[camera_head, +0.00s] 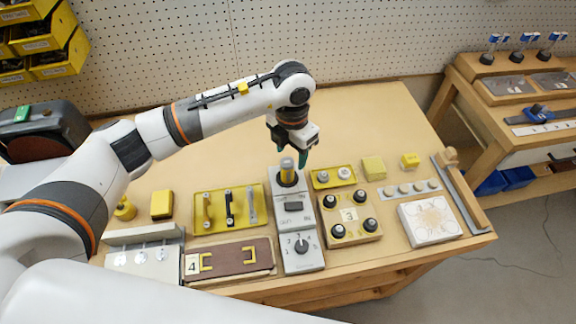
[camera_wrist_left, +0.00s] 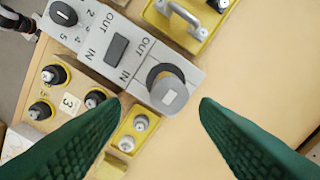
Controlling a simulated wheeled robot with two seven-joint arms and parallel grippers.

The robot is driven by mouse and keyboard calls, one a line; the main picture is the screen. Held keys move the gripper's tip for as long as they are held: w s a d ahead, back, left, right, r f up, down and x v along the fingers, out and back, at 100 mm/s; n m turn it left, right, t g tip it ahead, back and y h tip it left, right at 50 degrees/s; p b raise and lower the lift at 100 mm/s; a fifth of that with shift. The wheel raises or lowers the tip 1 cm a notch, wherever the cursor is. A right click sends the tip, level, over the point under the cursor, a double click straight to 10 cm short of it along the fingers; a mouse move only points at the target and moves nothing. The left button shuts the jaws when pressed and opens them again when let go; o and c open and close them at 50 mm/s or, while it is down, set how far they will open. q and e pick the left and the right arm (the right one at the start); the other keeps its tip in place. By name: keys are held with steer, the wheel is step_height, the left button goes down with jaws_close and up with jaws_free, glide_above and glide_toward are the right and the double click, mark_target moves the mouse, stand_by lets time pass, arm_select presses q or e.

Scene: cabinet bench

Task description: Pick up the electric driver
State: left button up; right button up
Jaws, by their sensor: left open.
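What looks like the electric driver (camera_head: 287,170) stands upright in a black collar at the far end of a grey station (camera_head: 293,217). It has a yellow body and a grey top. In the left wrist view the driver (camera_wrist_left: 170,94) shows from above, its grey end facing the camera. The grey station (camera_wrist_left: 118,45) carries IN and OUT markings and a dial. My left gripper (camera_head: 292,153) is open and empty, with green fingers, just above and behind the driver. In the left wrist view its fingertips (camera_wrist_left: 165,103) lie on either side of the driver, apart from it. My right gripper is not in view.
A yellow tray with handles (camera_head: 205,225) is left of the station. A block with black knobs (camera_head: 362,236) and a small yellow tray (camera_head: 321,185) are to its right. The bench (camera_head: 395,115) is clear behind, up to the pegboard (camera_head: 370,40).

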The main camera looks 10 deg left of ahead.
mark_target(287, 170)
arm_select(q)
steer(key=shift+s+f, duration=0.15)
steer(key=shift+f, duration=0.8)
steer(key=shift+w+f, duration=0.2)
steer(key=shift+f, duration=0.15)
steer(key=f+p, duration=0.1)
steer(key=f, duration=0.1)
steer(key=a+f+p, duration=0.1)
steer(key=f, duration=0.1)
steer(key=shift+f+p, duration=0.1)
steer(key=shift+p, duration=0.2)
steer(key=shift+f, duration=0.45)
jaws_close()
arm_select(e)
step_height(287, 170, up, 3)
